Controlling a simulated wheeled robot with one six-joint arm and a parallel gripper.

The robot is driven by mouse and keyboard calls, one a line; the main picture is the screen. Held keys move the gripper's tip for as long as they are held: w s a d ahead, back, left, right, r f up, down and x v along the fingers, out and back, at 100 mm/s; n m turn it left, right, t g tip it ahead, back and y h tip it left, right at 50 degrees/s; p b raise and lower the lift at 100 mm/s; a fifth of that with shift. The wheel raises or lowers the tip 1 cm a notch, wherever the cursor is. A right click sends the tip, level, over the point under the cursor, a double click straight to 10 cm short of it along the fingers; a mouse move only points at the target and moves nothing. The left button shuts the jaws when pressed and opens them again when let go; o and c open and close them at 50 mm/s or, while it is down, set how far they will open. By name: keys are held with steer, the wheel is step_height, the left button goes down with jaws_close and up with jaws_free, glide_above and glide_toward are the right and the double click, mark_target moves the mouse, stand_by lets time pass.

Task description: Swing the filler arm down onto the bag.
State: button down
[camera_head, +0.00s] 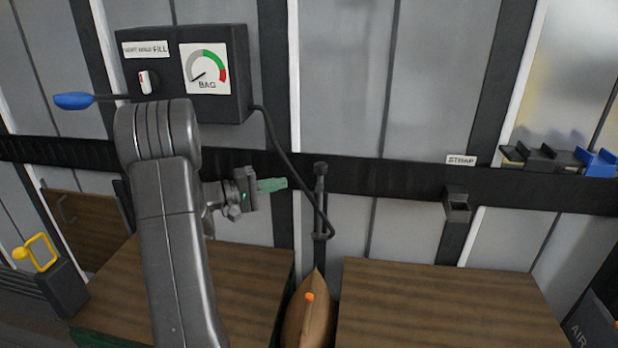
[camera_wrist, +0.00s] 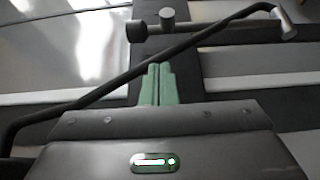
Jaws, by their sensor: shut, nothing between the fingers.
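The filler arm (camera_head: 320,205) is a slim dark bar standing upright above the bag, with a knob at its top end and a black hose joined near its lower end. The brown bag (camera_head: 307,318), with an orange spout, stands upright between two wooden surfaces, below the filler arm. My gripper (camera_head: 284,183) has green fingers, shut and empty, left of the filler arm's upper part. In the wrist view the shut fingers (camera_wrist: 158,75) point toward the filler arm (camera_wrist: 215,25), which lies across the top beyond the hose. I cannot tell any contact.
The hose (camera_head: 276,140) hangs from the dark fill box (camera_head: 188,72) and passes close to my fingers. A blue-tipped lever (camera_head: 73,101) sticks out left of the box. A strap holder (camera_head: 457,206) is on the wall rail to the right. Wooden surfaces (camera_head: 445,305) flank the bag.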

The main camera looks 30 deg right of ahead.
steer(key=d, duration=0.3)
steer(key=s+d+p, duration=0.1)
steer(key=d, duration=0.2)
steer(key=d+p, duration=0.1)
steer(key=d, duration=0.3)
steer(key=shift+s, duration=0.3)
steer(key=shift+a+f+b, duration=0.1)
steer(key=shift+b, duration=0.2)
